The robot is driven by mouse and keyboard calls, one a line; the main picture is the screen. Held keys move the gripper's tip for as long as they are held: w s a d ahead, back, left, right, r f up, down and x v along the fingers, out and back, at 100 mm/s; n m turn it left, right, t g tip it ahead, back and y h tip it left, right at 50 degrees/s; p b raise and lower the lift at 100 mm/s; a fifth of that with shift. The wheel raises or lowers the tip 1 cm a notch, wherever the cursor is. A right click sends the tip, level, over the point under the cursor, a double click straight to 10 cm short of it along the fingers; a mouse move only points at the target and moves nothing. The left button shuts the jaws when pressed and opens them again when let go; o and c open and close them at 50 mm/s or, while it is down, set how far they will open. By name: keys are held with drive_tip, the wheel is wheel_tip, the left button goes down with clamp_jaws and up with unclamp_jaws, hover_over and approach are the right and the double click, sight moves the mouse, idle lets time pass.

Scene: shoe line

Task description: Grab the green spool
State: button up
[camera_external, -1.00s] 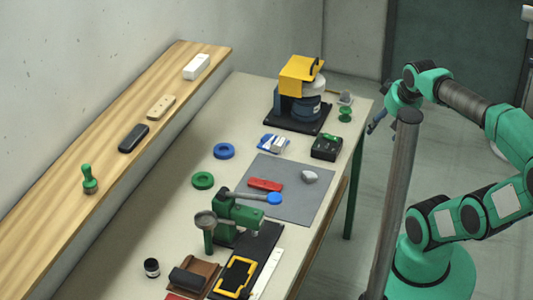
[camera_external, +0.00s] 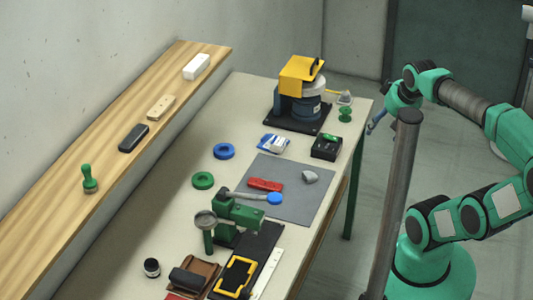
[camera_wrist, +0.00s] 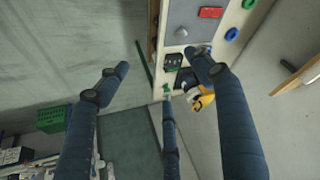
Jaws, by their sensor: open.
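The green spool (camera_external: 345,115), small with wide ends and a narrow waist, stands upright near the table's far right corner. In the wrist view it appears as a small green shape (camera_wrist: 166,87) beyond my fingers. My gripper (camera_external: 374,124) is open and empty, off the table's right edge, to the right of the spool and apart from it. In the wrist view its dark blue fingers (camera_wrist: 160,85) are spread wide with nothing between them.
A yellow and blue machine (camera_external: 302,80) stands left of the spool. A black box with a green top (camera_external: 327,147) lies nearer. A green ring (camera_external: 203,180) and a blue ring (camera_external: 224,151) lie further left. A grey pole (camera_external: 396,200) rises beside the table.

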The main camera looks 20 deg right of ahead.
drive_tip(key=shift+w+r, duration=0.1)
drive_tip(key=w+d+r+g+p, duration=0.1)
drive_tip(key=w+d+r, duration=0.15)
drive_tip(key=w, duration=0.65)
drive_tip(key=w+d+r+p, duration=0.1)
drive_tip(key=w+r, duration=0.3)
drive_tip(key=w, duration=0.5)
drive_tip(key=w+d+f+m+g+p, duration=0.1)
drive_tip(key=w+d+f, duration=0.15)
drive_tip(key=w, duration=0.75)
drive_tip(key=w+d+f+g+p, duration=0.1)
drive_tip(key=w+d, duration=0.2)
drive_tip(key=w, duration=0.7)
drive_tip(key=w+d+f+m+g+p, duration=0.1)
drive_tip(key=w+d+f, duration=0.3)
drive_tip(key=w+f, duration=0.3)
drive_tip(key=w+d+f+p, duration=0.1)
drive_tip(key=w+d+f, duration=0.4)
drive_tip(key=w, duration=0.4)
drive_tip(key=w+d+f, duration=0.3)
drive_tip(key=w+f, duration=0.1)
drive_tip(key=f, duration=0.5)
drive_tip(key=w+d+f+g+p, duration=0.1)
drive_tip(key=w+d+f, duration=0.2)
drive_tip(key=f, duration=0.6)
drive_tip(key=shift+w+d+f+m+g, duration=0.3)
drive_tip(key=shift+w+d+f+m, duration=0.1)
drive_tip(key=shift+d, duration=0.25)
